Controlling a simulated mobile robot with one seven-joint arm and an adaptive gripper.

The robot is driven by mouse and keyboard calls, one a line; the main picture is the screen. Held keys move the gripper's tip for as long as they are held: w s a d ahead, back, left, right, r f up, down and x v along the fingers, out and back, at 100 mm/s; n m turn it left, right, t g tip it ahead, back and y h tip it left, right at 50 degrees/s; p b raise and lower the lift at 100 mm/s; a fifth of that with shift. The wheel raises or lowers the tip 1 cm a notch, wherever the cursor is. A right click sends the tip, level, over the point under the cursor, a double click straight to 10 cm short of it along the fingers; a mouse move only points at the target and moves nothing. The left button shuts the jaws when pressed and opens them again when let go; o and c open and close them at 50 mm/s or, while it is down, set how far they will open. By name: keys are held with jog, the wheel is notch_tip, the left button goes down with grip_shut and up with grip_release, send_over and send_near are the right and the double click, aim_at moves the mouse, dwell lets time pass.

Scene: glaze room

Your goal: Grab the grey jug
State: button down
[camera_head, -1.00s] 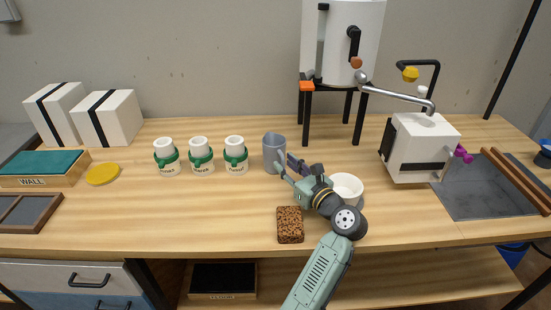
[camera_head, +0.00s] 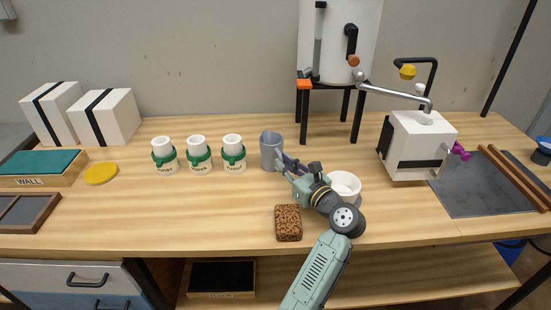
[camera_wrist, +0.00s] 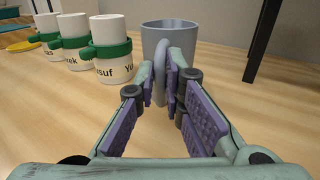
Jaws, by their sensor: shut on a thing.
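The grey jug (camera_head: 270,150) stands upright on the wooden bench, right of the row of white cups. It also shows in the wrist view (camera_wrist: 180,38), with its handle (camera_wrist: 159,70) facing me. My gripper (camera_head: 282,164) reaches the jug from the front right. In the wrist view my gripper (camera_wrist: 168,78) has its purple-padded fingers closed around the jug's handle, one on each side. The lower part of the handle is partly hidden by the fingers.
Several white cups with green bands (camera_head: 198,154) stand close left of the jug. A white bowl (camera_head: 343,186) sits right of my gripper, and a brown speckled block (camera_head: 288,223) lies in front. A white tank on a black stand (camera_head: 337,40) rises behind.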

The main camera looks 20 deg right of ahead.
jog(key=shift+r, duration=0.15)
jog(key=s+a+r+b, duration=0.2)
jog(key=s+a+r, duration=0.1)
jog(key=s+a, duration=0.8)
jog(key=shift+s+r, duration=0.15)
jog(key=shift+s, duration=1.1)
jog(key=shift+s+a, duration=0.2)
dwell(0.8)
